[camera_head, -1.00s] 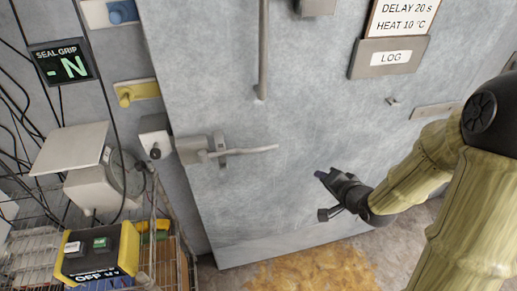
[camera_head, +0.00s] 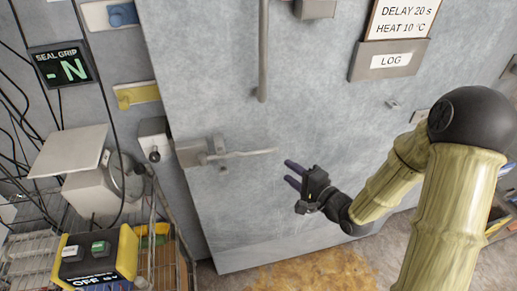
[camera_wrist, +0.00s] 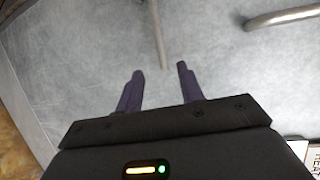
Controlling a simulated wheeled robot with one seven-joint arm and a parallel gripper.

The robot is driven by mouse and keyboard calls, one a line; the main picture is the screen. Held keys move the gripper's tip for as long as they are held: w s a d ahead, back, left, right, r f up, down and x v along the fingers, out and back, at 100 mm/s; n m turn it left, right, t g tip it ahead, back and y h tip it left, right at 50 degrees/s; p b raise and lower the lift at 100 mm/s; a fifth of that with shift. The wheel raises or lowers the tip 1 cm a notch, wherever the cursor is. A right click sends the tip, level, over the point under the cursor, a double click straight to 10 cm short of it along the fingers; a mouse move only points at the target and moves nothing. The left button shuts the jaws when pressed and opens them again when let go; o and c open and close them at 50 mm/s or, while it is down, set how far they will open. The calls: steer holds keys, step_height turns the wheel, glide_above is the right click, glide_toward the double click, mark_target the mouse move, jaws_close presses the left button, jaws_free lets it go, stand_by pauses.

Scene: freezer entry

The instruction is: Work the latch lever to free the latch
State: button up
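The latch lever (camera_head: 245,153) is a thin grey bar. It sticks out to the right from the latch body (camera_head: 193,152) at the left edge of the grey door (camera_head: 330,120). In the head view my gripper (camera_head: 290,174) is just right of and below the lever's free end, apart from it. Its two purple fingers are spread with nothing between them. In the wrist view the open fingers (camera_wrist: 159,68) point at the door, and a thin grey bar (camera_wrist: 158,30), likely the lever, ends just ahead of the gap between them.
A vertical door handle (camera_head: 263,50) stands above the lever; a thick bar (camera_wrist: 290,17) shows top right in the wrist view. A wire rack (camera_head: 165,240) with a yellow-black control box (camera_head: 125,250) is at lower left. The door right of the lever is mostly clear.

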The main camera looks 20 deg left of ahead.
mark_target(264, 153)
steer(key=p+x, duration=0.4)
steer(key=x, duration=1.1)
steer(key=shift+a+f, duration=0.2)
steer(key=shift+a, duration=0.1)
steer(key=shift+w, duration=0.1)
jaws_close()
